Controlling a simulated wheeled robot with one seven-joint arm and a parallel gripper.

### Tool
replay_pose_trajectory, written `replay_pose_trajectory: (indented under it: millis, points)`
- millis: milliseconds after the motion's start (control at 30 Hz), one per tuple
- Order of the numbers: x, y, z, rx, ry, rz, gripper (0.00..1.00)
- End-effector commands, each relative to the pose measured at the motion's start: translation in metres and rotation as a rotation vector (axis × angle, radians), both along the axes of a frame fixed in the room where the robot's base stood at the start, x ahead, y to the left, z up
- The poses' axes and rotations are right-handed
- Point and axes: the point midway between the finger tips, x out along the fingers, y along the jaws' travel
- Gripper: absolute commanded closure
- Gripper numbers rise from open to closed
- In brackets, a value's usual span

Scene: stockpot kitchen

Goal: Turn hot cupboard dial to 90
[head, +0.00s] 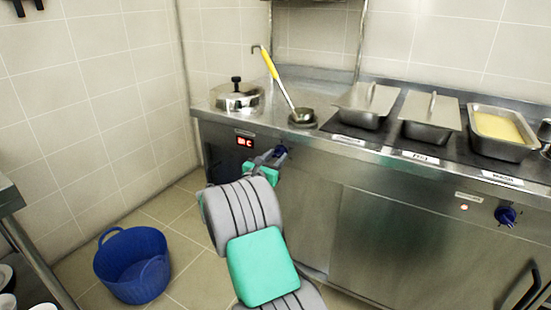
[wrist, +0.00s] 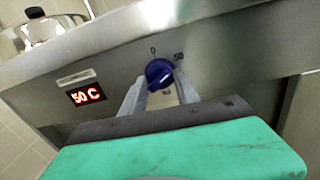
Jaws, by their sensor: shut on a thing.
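A blue dial (head: 281,152) is on the steel counter front, below the ladle and the lidded pot. In the wrist view this dial (wrist: 159,72) sits between my fingertips, with the marks 0 and 50 around it. My gripper (wrist: 160,88) is shut on it; my gripper (head: 272,158) also shows at the dial in the head view. A red display (wrist: 87,94) left of the dial reads 50 C. A second blue dial (head: 507,215) is on the right of the counter front, apart from my gripper, near a label too small to read.
On the counter are the lidded pot (head: 237,98), a yellow-handled ladle (head: 281,82), lidded steel pans (head: 430,115) and a pan of yellow food (head: 500,130). A blue basket (head: 131,264) stands on the floor at left. A sliding-door handle (head: 522,292) is at lower right.

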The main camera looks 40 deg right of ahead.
Motion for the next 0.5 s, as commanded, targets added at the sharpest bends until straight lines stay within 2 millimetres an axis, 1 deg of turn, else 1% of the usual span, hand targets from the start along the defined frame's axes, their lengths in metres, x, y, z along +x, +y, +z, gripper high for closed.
replay_pose_trajectory:
  millis: [267, 500]
  points:
    - [-0.0002, -0.0002, 0.0000, 0.014, -0.039, -0.001, 1.00]
    - [-0.0002, 0.0000, -0.0006, 0.060, -0.164, -0.001, 1.00]
